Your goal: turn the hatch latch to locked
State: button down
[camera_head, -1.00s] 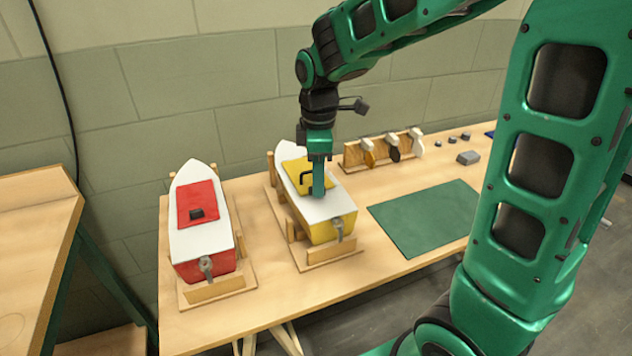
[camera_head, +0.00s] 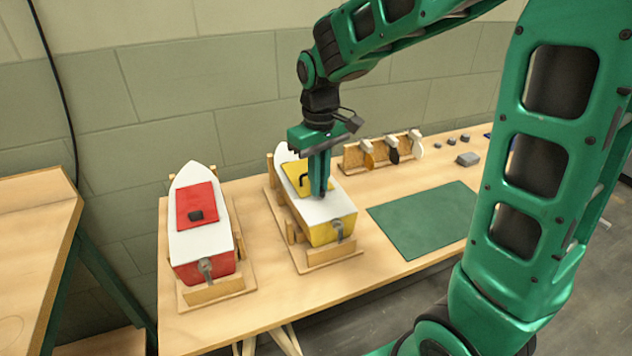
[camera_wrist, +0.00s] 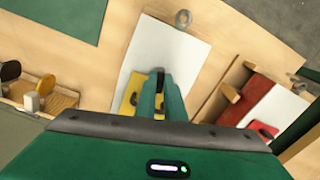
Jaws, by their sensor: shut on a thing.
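The yellow and white boat (camera_head: 338,212) sits on a wooden cradle in the middle of the table. Its yellow hatch (camera_head: 296,172) has a dark handle (camera_head: 306,179) on top. My gripper (camera_head: 319,192) points down at the rear edge of this hatch, and its fingers are shut on the latch there. The fingers hide the latch, so its angle cannot be told. In the wrist view the fingers (camera_wrist: 160,112) stand over the boat, with the yellow hatch (camera_wrist: 128,97) beside them and the white deck (camera_wrist: 165,55) beyond.
A red and white boat (camera_head: 200,238) with a red hatch stands on a cradle to the left. A green mat (camera_head: 428,217) lies to the right. A wooden rack (camera_head: 378,152) with propellers and several small grey blocks (camera_head: 468,159) are behind it.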

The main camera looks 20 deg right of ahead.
jog(key=shift+m, duration=1.3)
jog(key=shift+d+m, duration=0.1)
jog(key=shift+m, duration=0.2)
jog(key=c, duration=1.8)
grip_release()
jog(key=shift+c, duration=0.2)
notch_tip(320, 180, up, 11)
jog(key=shift+f, duration=0.1)
